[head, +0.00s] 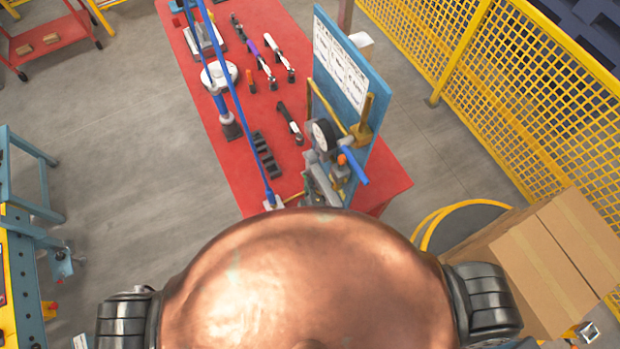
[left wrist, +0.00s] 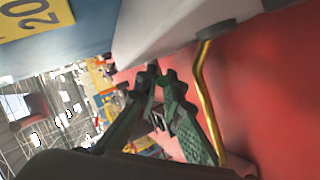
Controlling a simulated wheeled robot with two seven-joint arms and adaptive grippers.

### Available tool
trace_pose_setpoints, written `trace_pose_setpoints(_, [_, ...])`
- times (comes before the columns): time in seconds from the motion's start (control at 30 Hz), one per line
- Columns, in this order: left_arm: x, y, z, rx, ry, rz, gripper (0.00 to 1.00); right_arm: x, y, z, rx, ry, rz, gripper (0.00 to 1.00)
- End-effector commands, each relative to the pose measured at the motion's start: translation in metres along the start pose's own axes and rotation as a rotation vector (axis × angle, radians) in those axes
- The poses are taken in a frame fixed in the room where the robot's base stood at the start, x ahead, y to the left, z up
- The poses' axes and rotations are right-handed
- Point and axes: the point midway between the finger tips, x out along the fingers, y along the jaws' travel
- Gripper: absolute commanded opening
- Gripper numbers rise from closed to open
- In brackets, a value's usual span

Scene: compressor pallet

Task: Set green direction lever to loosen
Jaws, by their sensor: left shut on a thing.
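My left gripper shows in the left wrist view (left wrist: 158,78) as two dark green-grey fingers that converge to lobed tips. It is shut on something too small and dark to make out. A bent brass rod (left wrist: 201,80) runs beside the fingers, apart from them, under a pale grey body (left wrist: 180,35). In the head view a large copper dome fills the lower middle and hides the near end of the red table (head: 215,120); the left gripper cannot be made out there. I cannot pick out the green direction lever in either view. My right gripper is not in view.
A blue board (head: 375,85) with white sheets stands on the table beside a round gauge (head: 323,135). Several hand tools (head: 290,122) lie farther back. Yellow mesh fencing (head: 540,90) and cardboard boxes (head: 545,265) are at the right.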

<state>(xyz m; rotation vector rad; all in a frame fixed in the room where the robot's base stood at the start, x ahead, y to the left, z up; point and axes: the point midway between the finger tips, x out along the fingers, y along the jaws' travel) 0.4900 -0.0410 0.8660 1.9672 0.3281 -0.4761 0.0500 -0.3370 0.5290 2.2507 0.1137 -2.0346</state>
Motion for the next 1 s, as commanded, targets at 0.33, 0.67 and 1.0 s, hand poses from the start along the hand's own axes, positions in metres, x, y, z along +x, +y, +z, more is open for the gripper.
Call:
trace_pose_setpoints(0.33, [-0.004,0.014,-0.006,-0.054,-0.095,-0.125,0.00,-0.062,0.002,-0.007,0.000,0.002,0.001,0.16])
trace_pose_setpoints(0.67, [-0.001,0.018,-0.009,-0.092,-0.159,-0.211,0.00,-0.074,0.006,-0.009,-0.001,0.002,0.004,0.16])
trace_pose_setpoints(1.0, [0.000,0.020,-0.010,-0.107,-0.186,-0.249,0.00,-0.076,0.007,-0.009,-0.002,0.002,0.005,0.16])
